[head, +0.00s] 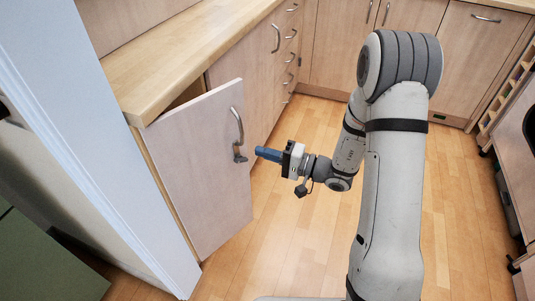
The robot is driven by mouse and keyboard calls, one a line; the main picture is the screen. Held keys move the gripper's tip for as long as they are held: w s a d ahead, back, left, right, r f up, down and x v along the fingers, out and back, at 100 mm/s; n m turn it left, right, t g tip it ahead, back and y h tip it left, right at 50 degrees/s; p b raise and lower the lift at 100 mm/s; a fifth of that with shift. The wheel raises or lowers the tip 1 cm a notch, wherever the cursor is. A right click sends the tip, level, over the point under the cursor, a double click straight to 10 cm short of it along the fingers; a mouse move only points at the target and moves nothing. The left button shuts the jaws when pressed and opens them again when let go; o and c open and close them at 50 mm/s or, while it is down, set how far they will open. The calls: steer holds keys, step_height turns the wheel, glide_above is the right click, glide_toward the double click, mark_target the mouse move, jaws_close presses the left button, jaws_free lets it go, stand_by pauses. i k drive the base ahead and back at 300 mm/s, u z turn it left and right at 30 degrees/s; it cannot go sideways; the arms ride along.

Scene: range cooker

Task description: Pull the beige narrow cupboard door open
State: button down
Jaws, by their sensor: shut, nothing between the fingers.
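The beige narrow cupboard door (195,170) is at the left in the head view, under the end of the wooden worktop. It stands partly open, with its handle edge swung out from the cabinet and a dark gap showing beneath the worktop. Its curved metal handle (239,125) is upright near the door's right edge. My gripper (259,152) has blue fingers, is shut and holds nothing. Its tips point left, close to the handle's lower end and a little right of it. I cannot tell whether they touch the door's edge or handle.
The worktop (165,62) runs along above the door and more drawers (288,52). A pale upright panel (95,130) stands left of the door. Cupboards (485,50) line the back, and a wine rack (508,98) stands at right. The wooden floor (285,225) is clear.

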mark_target(189, 146)
steer(key=i, duration=1)
steer(key=u, duration=0.15)
